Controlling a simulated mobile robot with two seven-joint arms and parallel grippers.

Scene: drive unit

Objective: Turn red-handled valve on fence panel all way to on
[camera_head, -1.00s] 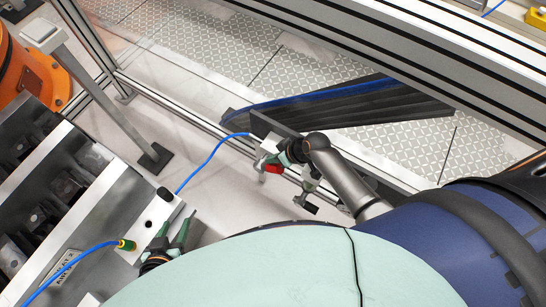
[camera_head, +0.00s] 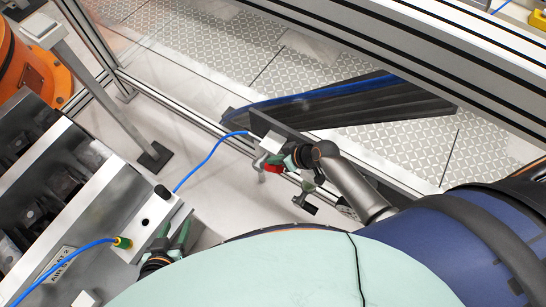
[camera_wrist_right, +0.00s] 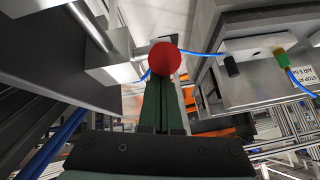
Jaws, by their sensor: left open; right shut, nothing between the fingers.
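The red-handled valve (camera_head: 273,167) sits on the fence panel's fitting in the middle of the head view, beside a small grey block (camera_head: 268,139). In the right wrist view its round red handle (camera_wrist_right: 165,58) lies at the tips of my right gripper. My right gripper (camera_head: 284,160) is shut with its fingers together and nothing between them. Its tips are right at the red handle; I cannot tell whether they touch it. My left gripper (camera_head: 172,238) is open, low at the left beside the metal block, and empty.
A metal unit (camera_head: 130,200) with a yellow-green fitting (camera_head: 122,242) and blue hose stands at the left. A blue hose (camera_head: 208,162) runs from it to the valve block. Fence rails (camera_head: 200,118) and a dark cable channel (camera_head: 350,103) lie behind.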

